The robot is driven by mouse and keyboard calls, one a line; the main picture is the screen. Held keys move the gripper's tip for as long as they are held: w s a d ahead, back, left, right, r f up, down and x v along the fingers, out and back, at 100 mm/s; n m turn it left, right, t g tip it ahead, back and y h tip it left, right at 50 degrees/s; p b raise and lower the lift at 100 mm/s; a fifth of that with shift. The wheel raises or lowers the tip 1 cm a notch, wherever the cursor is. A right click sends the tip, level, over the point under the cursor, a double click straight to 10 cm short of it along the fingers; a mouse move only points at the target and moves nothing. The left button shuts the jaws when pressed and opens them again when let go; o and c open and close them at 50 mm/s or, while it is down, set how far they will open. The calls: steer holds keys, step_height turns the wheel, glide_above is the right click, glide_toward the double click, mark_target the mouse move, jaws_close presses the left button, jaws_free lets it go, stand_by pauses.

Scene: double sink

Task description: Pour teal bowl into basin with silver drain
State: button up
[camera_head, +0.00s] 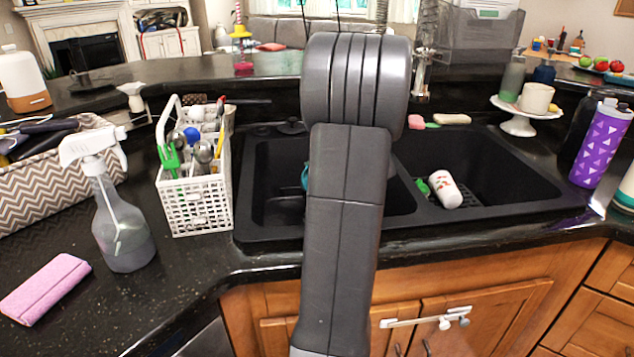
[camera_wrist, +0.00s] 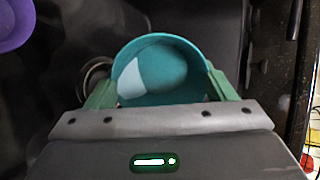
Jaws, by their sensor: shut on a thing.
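The teal bowl (camera_wrist: 165,48) is held between the green fingers of my gripper (camera_wrist: 161,88) in the wrist view. Its inside faces the camera and shows a pale patch; I cannot tell if that is contents or light. In the head view only a sliver of teal (camera_head: 305,177) shows beside my arm, over the left basin (camera_head: 268,180); my arm hides the rest and the gripper. A silver ring, likely the drain (camera_wrist: 92,72), shows partly behind the bowl's left side in the wrist view. The right basin (camera_head: 500,165) lies beyond a divider.
A purple round thing (camera_wrist: 14,22) is at the wrist view's top left. A white cup (camera_head: 445,190) lies near the divider. A white caddy (camera_head: 195,203) with utensils and a spray bottle (camera_head: 122,235) stand left of the sink. A purple bottle (camera_head: 600,145) stands right of it.

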steer(key=shift+s+d+t+y+b, duration=0.15)
steer(key=shift+t+y+b, duration=0.25)
steer(key=shift+b, duration=1.5)
steer(key=shift+r, duration=0.1)
